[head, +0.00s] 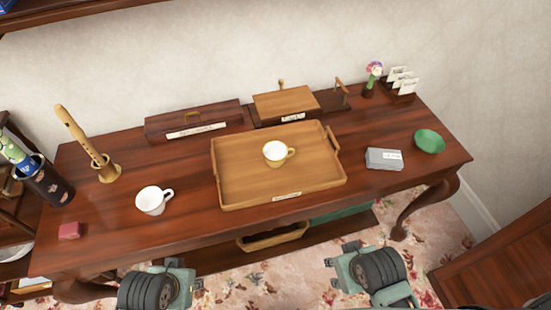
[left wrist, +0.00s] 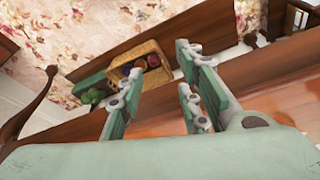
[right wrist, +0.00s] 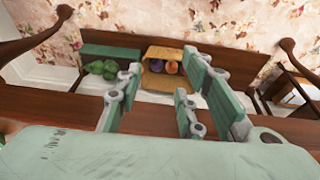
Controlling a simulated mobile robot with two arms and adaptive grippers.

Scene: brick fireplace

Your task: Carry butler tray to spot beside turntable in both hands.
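The butler tray (head: 235,180), light wood with a raised rim and a front label, lies flat on the dark wooden table, slightly angled. My left gripper (head: 184,278) and right gripper (head: 342,268) are in front of the table, apart from the tray. Both wrist views show separated, empty fingers on the left gripper (left wrist: 160,100) and right gripper (right wrist: 160,100).
A basket (head: 272,238) sits below. Bare tabletop lies between mug and tray.

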